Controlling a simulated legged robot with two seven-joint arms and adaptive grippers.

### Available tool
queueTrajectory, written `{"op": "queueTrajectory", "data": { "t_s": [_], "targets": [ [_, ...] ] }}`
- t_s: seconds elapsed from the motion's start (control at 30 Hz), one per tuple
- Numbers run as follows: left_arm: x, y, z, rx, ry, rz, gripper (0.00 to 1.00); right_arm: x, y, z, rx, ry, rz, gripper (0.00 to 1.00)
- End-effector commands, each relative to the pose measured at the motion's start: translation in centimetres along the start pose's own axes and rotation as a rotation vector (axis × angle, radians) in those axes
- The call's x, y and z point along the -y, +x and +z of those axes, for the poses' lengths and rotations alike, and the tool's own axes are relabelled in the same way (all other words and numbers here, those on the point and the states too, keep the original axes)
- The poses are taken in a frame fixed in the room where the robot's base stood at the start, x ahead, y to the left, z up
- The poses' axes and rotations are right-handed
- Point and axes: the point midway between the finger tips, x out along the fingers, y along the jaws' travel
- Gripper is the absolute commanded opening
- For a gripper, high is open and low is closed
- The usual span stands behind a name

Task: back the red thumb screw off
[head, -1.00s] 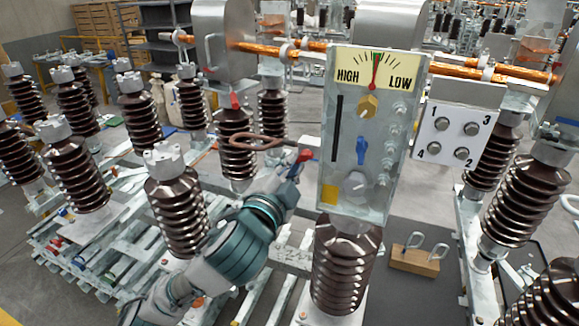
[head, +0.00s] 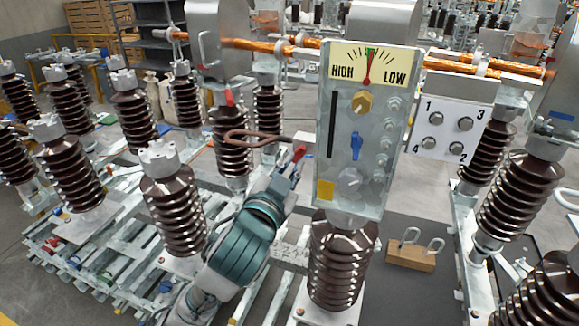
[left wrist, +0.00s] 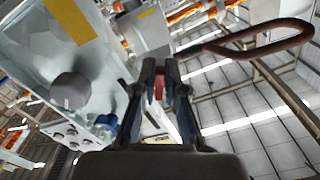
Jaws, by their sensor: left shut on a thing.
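The red thumb screw (head: 299,152) is at the left side of the upright glass-fronted panel box (head: 348,205), low down. My left gripper (head: 292,164) comes up from below left and is shut on it. In the left wrist view the red piece (left wrist: 159,88) shows between the two dark fingers (left wrist: 160,72), which hide most of it. I cannot tell how far the screw sits in its thread. My right gripper is not in view.
A brown rod with a looped end (head: 240,137) juts out left of the panel, just above my gripper. Ribbed brown insulators (head: 172,212) stand to the left. A wooden block with two metal loops (head: 411,257) lies at the right. A numbered plate (head: 437,130) is right of the panel.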

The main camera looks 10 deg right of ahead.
Motion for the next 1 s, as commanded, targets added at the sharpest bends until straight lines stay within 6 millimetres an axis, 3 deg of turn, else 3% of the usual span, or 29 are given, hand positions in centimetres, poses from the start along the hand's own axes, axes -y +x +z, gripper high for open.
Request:
{"op": "queueTrajectory", "data": {
  "t_s": [0.33,0.4,0.47,0.8,1.0],
  "targets": [
    [-0.1,0.1,0.2,0.008,-0.002,0.001,0.0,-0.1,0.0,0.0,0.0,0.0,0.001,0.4],
    [-0.1,0.1,0.2,0.007,-0.002,0.001,0.23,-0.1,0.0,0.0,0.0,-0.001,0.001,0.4],
    [0.0,0.1,0.2,0.006,-0.002,0.001,0.35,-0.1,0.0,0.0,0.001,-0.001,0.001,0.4],
    [0.0,-0.5,-0.1,0.0,-0.001,-0.001,0.35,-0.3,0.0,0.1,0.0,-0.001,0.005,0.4],
    [0.1,-3.7,0.0,-0.003,-0.001,-0.002,0.35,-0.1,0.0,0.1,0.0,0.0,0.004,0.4]
  ]
}}
